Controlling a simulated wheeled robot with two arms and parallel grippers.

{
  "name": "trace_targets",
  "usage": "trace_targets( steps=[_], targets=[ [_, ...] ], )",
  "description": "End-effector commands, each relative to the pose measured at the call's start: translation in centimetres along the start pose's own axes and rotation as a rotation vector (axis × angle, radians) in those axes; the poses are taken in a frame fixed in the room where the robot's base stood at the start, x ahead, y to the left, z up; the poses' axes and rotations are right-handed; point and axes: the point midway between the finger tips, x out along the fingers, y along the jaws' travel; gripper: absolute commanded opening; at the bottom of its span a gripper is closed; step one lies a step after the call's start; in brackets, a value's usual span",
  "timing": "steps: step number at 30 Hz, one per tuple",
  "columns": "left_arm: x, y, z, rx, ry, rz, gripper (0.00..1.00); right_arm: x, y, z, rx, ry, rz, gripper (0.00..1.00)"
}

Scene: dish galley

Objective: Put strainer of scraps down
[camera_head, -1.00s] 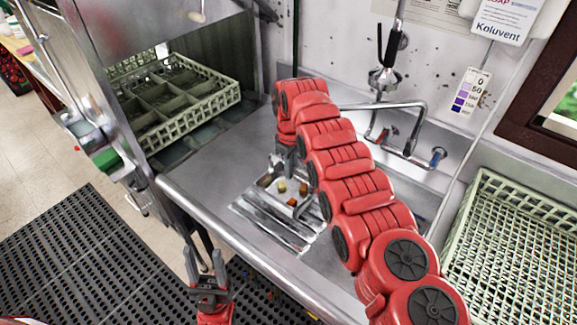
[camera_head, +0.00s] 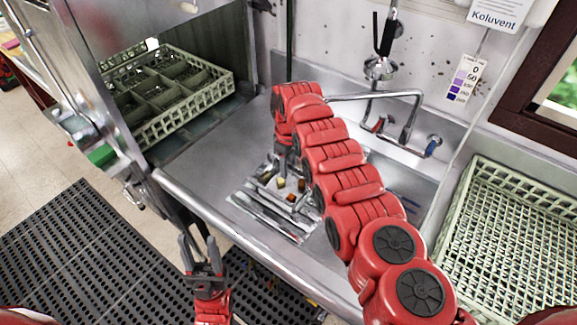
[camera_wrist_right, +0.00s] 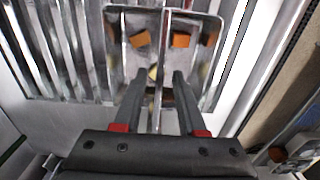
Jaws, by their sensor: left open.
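The strainer (camera_wrist_right: 111,46) is a shallow metal tray with orange and pale scraps in it. In the head view the strainer (camera_head: 267,179) is over the ribbed metal strip in the counter, partly behind my right arm. I cannot tell whether it touches the surface. My right gripper (camera_wrist_right: 155,88) reaches down to its near side. Its fingers are apart, with a thin metal strip running between them; whether they press on anything is unclear. My left gripper (camera_head: 199,243) is open and empty, in front of the counter edge.
A green dish rack (camera_head: 190,107) sits in the open dishwasher at left. Another green rack (camera_head: 515,235) is at right. A faucet (camera_head: 414,110) reaches over the sink. The counter left of the strainer is clear. A black mat (camera_head: 75,250) covers the floor.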

Motion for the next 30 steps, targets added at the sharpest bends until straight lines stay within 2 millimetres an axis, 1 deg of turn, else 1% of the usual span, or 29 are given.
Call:
trace_targets(
  steps=[8,11,14,17,18,19,20,24,26,28,30],
  targets=[
    [0.1,0.0,0.0,0.0,0.0,0.0,0.48,-0.1,0.0,0.0,0.0,0.0,0.0,0.4],
    [0.4,0.0,-0.1,0.0,0.0,0.0,0.48,-0.5,0.0,0.0,0.0,0.0,0.0,0.4],
    [0.8,0.0,-0.1,0.0,0.0,0.0,0.48,-1.3,0.2,0.0,0.001,0.002,0.002,0.4],
    [1.4,-0.1,-0.2,0.0,0.0,0.0,0.48,-2.8,0.1,0.0,0.0,0.002,0.002,0.4],
    [1.6,-0.1,-0.3,0.0,0.0,0.0,0.48,-3.5,0.2,0.0,0.002,0.003,0.002,0.4],
    [1.3,-0.1,-0.2,0.0,0.0,0.0,0.48,-3.9,0.2,-0.1,0.001,0.006,0.004,0.4],
    [0.6,0.0,-0.1,0.0,0.0,0.0,0.48,-4.2,0.2,-0.2,0.001,0.008,0.005,0.4],
    [-0.9,0.1,0.2,0.0,0.0,0.0,0.48,-7.7,0.1,-0.1,0.0,0.005,0.005,0.4],
    [-1.5,0.1,0.3,0.0,0.0,0.0,0.48,-9.0,0.1,0.0,0.0,0.002,0.003,0.4],
    [-1.4,0.1,0.2,0.0,0.0,0.0,0.48,-10.3,0.1,-0.1,-0.001,0.0,0.004,0.4],
    [-1.6,0.1,0.3,0.0,0.0,0.0,0.48,-10.9,0.1,0.0,0.001,-0.004,0.002,0.4]
  ],
)
